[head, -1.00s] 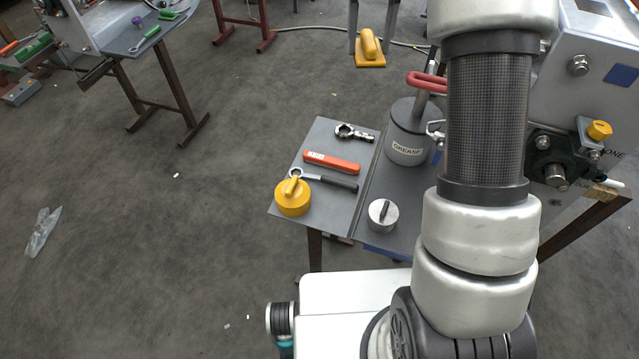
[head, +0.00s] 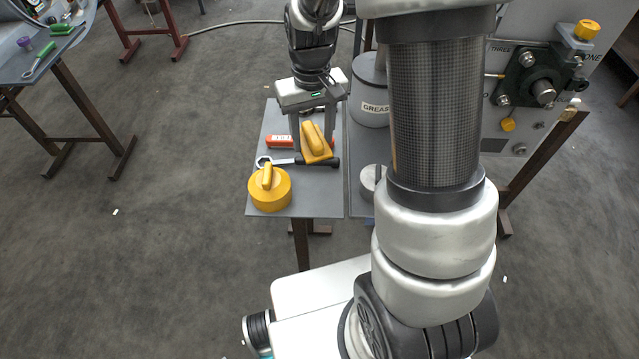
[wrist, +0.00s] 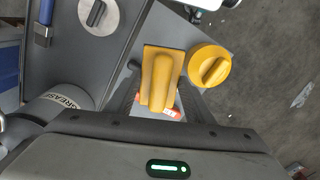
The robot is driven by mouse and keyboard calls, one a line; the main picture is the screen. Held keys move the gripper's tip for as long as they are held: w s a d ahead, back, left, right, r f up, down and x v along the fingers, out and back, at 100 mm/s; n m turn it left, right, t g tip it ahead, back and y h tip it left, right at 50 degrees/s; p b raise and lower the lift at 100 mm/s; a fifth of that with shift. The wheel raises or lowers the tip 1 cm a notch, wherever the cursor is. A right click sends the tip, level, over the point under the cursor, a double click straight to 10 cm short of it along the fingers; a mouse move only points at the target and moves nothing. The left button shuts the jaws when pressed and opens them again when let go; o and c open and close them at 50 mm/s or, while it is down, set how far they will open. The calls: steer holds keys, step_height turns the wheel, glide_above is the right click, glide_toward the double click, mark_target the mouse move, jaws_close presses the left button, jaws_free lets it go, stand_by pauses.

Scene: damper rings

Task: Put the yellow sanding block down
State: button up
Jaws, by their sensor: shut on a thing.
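The yellow sanding block (head: 317,150) has a flat base with a raised rounded grip. My gripper (head: 316,135) is shut on it, with one finger on each side of the grip. The block is over the grey side shelf (head: 310,195) and covers part of a dark-handled ring spanner (head: 283,161) in the head view. I cannot tell how far it is above the shelf. In the wrist view the sanding block (wrist: 162,75) shows between the fingers and hides part of the orange-red tool (wrist: 172,112).
A round yellow lid-like piece with a handle (head: 269,189) stands at the shelf's front left. The orange-red tool (head: 280,141) lies behind the spanner. A grease can (head: 372,92) and a metal disc with a knob (wrist: 97,12) stand beside the shelf. Bare shelf shows at the front right.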

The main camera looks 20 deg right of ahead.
steer(key=b, duration=0.2)
glide_above(320, 197)
step_height(320, 197, down, 6)
steer(key=shift+r, duration=0.15)
steer(key=shift+f+b, duration=1.8)
steer(key=shift+f, duration=0.75)
steer(key=shift+f+b, duration=0.6)
steer(key=shift+f, duration=0.15)
steer(key=shift+f, duration=0.3)
steer(key=o, duration=1.1)
step_height(320, 197, up, 18)
steer(key=p, duration=0.3)
steer(key=shift+f, duration=0.25)
